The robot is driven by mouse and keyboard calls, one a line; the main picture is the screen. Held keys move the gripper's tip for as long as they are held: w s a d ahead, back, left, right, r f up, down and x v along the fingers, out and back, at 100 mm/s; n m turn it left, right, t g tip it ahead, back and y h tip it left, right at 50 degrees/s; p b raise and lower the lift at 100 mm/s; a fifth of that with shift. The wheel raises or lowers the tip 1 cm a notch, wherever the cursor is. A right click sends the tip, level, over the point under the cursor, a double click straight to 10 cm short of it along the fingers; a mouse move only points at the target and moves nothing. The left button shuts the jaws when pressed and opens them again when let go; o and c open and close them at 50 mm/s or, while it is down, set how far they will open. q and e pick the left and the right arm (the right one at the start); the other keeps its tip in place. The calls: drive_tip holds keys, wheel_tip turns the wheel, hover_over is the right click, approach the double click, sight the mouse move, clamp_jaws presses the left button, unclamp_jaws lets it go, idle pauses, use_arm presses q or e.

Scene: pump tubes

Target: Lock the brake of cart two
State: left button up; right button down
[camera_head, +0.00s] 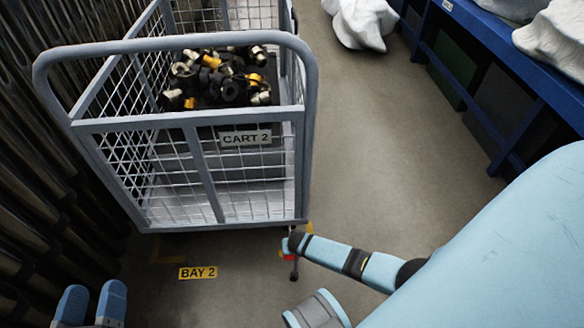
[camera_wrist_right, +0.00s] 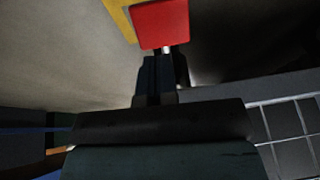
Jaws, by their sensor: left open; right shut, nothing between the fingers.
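Cart two (camera_head: 200,125) is a grey wire-mesh cart with a "CART 2" plate, standing at the left in the head view. Its red brake pedal (camera_head: 288,257) shows low at the cart's near right corner, partly hidden by my right arm. In the right wrist view the red pedal (camera_wrist_right: 160,24) is large at the top. My right gripper (camera_wrist_right: 162,62) is shut and empty, its dark fingertips right by the pedal's lower edge; I cannot tell if they touch. My left gripper (camera_head: 90,303) is open and empty at the lower left.
Pipe fittings (camera_head: 222,76) lie in the cart. A yellow "BAY 2" floor label (camera_head: 198,272) is in front of it. Dark ribbed columns (camera_head: 40,170) line the left. A blue rack (camera_head: 490,65) with white sacks stands at right. The floor (camera_head: 385,150) between is clear.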

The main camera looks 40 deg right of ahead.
use_arm(q)
wheel_tip(320, 180, up, 6)
drive_tip(key=a+t+p, duration=0.1)
drive_tip(key=t+p, duration=0.1)
drive_tip(key=p, duration=0.2)
drive_tip(key=f, duration=0.2)
drive_tip(key=a+f+g+y+p, duration=0.1)
drive_tip(key=f, duration=0.1)
drive_tip(key=f+g+y, duration=0.1)
drive_tip(key=shift+s+a+f+n, duration=0.15)
drive_tip(key=shift+a+f+n, duration=0.15)
drive_tip(key=shift+f, duration=0.1)
use_arm(e)
drive_tip(key=s+a+r, duration=0.3)
drive_tip(key=s+r, duration=0.3)
drive_tip(key=r, duration=0.2)
drive_tip(key=shift+s+r, duration=0.2)
drive_tip(key=shift+s, duration=0.05)
